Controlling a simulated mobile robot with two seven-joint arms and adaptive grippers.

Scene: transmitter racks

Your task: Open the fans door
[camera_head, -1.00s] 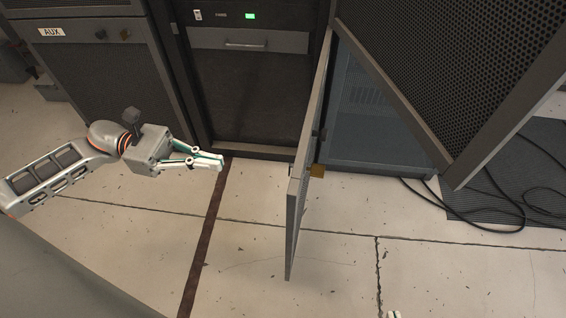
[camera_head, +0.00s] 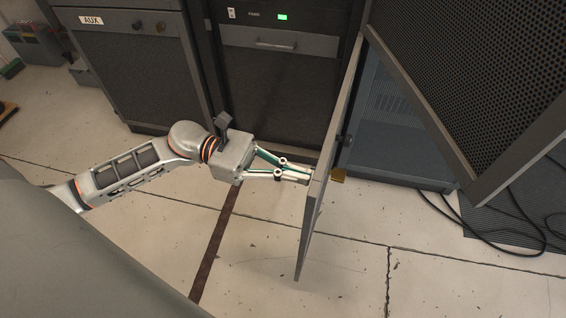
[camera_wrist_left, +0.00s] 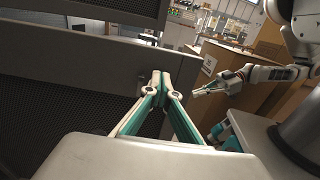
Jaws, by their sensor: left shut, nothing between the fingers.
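The swung-out door (camera_head: 329,195) stands nearly edge-on in the head view, between the rack with the green display and the open cabinet at right. A brass-coloured latch piece (camera_head: 338,175) shows on its right side. My left gripper (camera_head: 307,177) is shut and empty, its fingertips at the door's left face; I cannot tell whether they touch. In the left wrist view, the gripper's fingertips (camera_wrist_left: 161,74) are together in front of a grey framed mesh panel (camera_wrist_left: 75,62). My right gripper (camera_wrist_left: 212,90) shows at right in that view, away from the panel; its jaw opening is unclear.
The rack with the green display (camera_head: 275,90) stands closed behind my left gripper. The AUX cabinet (camera_head: 150,70) is at left. A large mesh panel (camera_head: 470,75) hangs at right. Black cables (camera_head: 500,238) lie on the floor there. The floor in front is clear.

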